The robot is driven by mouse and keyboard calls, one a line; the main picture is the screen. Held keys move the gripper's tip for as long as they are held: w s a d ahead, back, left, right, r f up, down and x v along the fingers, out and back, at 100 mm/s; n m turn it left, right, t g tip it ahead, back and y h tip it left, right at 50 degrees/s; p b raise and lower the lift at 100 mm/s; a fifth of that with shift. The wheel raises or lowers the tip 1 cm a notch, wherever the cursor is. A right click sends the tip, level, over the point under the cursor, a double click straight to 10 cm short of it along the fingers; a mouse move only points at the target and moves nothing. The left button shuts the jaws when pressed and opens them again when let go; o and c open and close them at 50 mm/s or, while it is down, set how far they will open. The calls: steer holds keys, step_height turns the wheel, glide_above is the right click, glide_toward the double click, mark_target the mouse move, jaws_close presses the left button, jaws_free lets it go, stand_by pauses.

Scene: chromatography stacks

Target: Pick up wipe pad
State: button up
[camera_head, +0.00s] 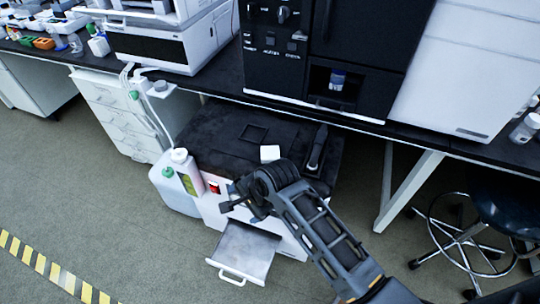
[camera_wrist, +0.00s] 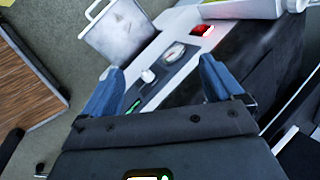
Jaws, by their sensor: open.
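A small white square pad (camera_head: 270,153), which looks like the wipe pad, lies flat on the black top of a low white cabinet unit (camera_head: 222,150) in the head view. I cannot make the pad out in the wrist view. My gripper (camera_head: 230,198) is in front of the unit, to the lower left of the pad and apart from it. In the wrist view my gripper (camera_wrist: 160,78) has its two blue fingers spread, with nothing between them. The unit's front panel shows beyond the fingers.
An open drawer (camera_head: 243,254) juts from the unit's front. Bottles (camera_head: 183,167) stand at its left. A dark handheld tool (camera_head: 317,148) lies right of the pad. The bench with a black instrument (camera_head: 268,62) is behind. A stool (camera_head: 505,215) stands right. Floor is free at left.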

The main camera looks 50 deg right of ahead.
steer(key=w+d+r+m+g, duration=0.3)
steer(key=w+d+m, duration=0.15)
steer(key=d, duration=0.55)
step_height(320, 180, up, 5)
steer(key=m+g, duration=0.2)
steer(key=m, duration=0.2)
glide_above(275, 152)
steer(key=shift+s+n+h+b, duration=0.1)
steer(key=shift+n+h+b, duration=0.2)
steer(key=shift+b, duration=0.15)
steer(key=shift+d+f, duration=0.1)
steer(key=shift+d, duration=0.05)
steer(key=shift+f, duration=0.8)
step_height(275, 152, down, 6)
steer(key=shift+r, duration=0.15)
steer(key=c, duration=1.2)
